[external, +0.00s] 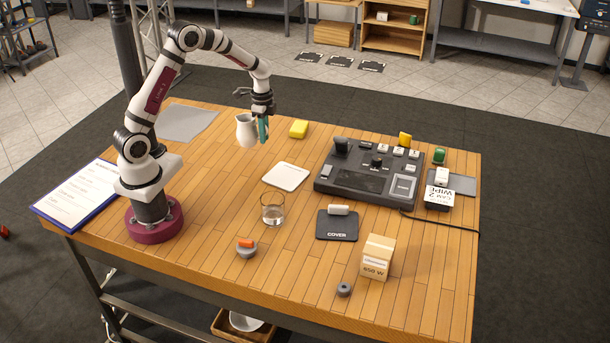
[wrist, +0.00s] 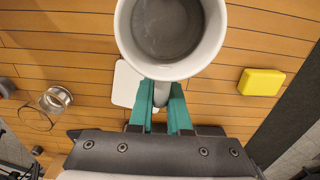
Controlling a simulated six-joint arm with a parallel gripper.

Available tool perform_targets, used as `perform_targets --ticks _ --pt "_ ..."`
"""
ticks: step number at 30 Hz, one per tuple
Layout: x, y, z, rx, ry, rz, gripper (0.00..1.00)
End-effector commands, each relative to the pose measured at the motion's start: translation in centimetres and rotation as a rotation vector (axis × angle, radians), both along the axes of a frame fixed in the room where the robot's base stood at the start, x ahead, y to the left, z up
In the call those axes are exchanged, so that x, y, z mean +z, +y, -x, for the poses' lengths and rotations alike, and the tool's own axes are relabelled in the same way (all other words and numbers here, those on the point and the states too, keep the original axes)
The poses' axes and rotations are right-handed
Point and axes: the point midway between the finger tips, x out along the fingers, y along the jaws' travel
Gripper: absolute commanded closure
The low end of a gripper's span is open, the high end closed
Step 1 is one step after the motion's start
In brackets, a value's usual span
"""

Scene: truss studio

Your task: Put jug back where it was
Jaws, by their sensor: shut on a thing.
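The white jug (external: 246,131) hangs upright in the air above the far part of the wooden table. My gripper (external: 263,130) is shut on its handle, with teal fingers pointing down. In the wrist view the jug (wrist: 207,62) is seen from above, its round mouth open and its inside grey. The gripper fingers (wrist: 168,106) close on the handle at the jug's near side. A white square pad (external: 285,177) lies bare on the table, right of and nearer than the jug. It also shows partly hidden behind the jug and fingers in the wrist view (wrist: 125,86).
A yellow sponge (external: 299,129) lies right of the jug. A dark control panel (external: 368,172) fills the right side. A grey mat (external: 188,123) lies at the far left.

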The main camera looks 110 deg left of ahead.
Motion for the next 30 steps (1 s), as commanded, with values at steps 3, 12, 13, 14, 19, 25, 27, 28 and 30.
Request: perform_targets --ticks 3,12,13,14,19,25,27,28,30 --pt "-1.8 2.3 1.8 0.004 0.001 0.001 1.0" --pt "-5.4 4.3 3.4 -0.001 0.002 0.002 1.0" --pt "-6.0 4.3 3.4 -0.001 0.002 0.002 1.0" --pt "-6.4 4.3 3.4 0.0 0.001 0.001 1.0" --pt "-7.3 4.4 3.4 -0.001 0.001 -0.003 1.0" --pt "-7.4 4.4 3.3 -0.001 0.001 -0.002 1.0" --pt "-7.6 4.3 3.3 -0.001 0.001 -0.002 0.82" --pt "-7.5 4.3 3.3 -0.001 0.001 -0.002 0.77" --pt "-7.5 4.3 3.3 -0.001 0.001 -0.002 0.65"
